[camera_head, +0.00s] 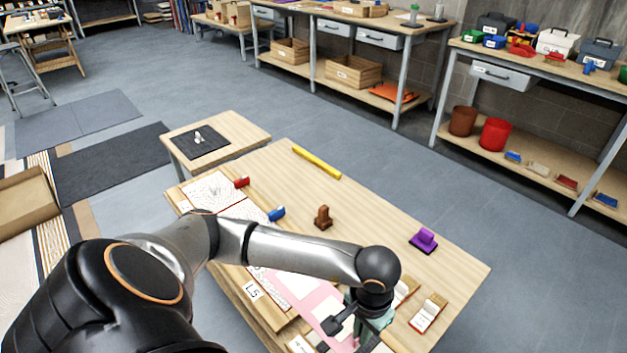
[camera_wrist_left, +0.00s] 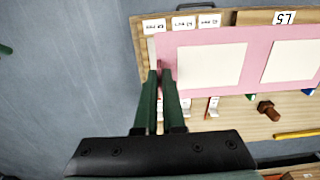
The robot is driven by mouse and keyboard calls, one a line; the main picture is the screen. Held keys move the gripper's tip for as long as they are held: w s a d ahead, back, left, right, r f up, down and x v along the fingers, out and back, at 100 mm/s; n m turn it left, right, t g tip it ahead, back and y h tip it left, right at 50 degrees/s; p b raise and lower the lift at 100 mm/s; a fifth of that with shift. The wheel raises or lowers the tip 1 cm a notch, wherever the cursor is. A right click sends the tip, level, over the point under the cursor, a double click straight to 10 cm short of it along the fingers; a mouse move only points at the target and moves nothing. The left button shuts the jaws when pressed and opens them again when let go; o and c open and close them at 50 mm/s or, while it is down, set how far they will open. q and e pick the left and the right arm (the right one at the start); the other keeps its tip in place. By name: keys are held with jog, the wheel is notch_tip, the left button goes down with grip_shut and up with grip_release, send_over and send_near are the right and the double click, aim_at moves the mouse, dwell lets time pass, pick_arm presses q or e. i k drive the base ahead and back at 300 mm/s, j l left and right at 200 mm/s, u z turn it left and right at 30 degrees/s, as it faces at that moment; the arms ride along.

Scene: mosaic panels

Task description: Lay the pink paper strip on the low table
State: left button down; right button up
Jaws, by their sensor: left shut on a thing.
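The pink paper strip (camera_head: 318,302) with white rectangles on it lies along the near side of the long wooden table (camera_head: 375,225). In the left wrist view the strip (camera_wrist_left: 208,38) runs right from my fingers. My left gripper (camera_head: 352,322) is shut on the strip's near end; its green fingers (camera_wrist_left: 160,78) pinch the edge. My arm hides part of the strip in the head view. I cannot tell whether the strip is raised off the surface. A small wooden table (camera_head: 245,134) stands at the long table's far end. My right gripper is not in view.
A dark mat (camera_head: 214,145) with small pale pieces lies on the small table. A yellow bar (camera_head: 316,162), brown block (camera_head: 323,217), purple block (camera_head: 423,240) and blue block (camera_head: 276,213) stand on the long table. The long table's middle is mostly clear.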

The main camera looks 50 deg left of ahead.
aim_at(355, 231)
jog(key=i+l, duration=0.1)
jog(key=l, duration=0.2)
jog(key=i+l, duration=0.15)
jog(key=l, duration=0.2)
jog(key=i+l+z, duration=0.1)
jog(key=l, duration=0.2)
jog(key=i+l, duration=0.1)
jog(key=l, duration=0.2)
jog(key=i+l, duration=0.55)
jog(key=i, duration=0.3)
jog(key=i+l+u, duration=0.1)
jog(key=i, duration=1.1)
jog(key=i+u, duration=0.2)
jog(key=i, duration=0.35)
jog(key=i+l+u, duration=0.1)
jog(key=i+u, duration=0.15)
jog(key=i, duration=0.3)
jog(key=i+u, duration=1.05)
jog(key=u, duration=0.25)
jog(key=i+u, duration=0.2)
jog(key=u, duration=0.15)
jog(key=i+u, duration=0.15)
jog(key=u, duration=0.25)
jog(key=i+j+u, duration=0.1)
jog(key=i+u, duration=0.35)
jog(key=u, duration=0.25)
jog(key=i+u, duration=0.3)
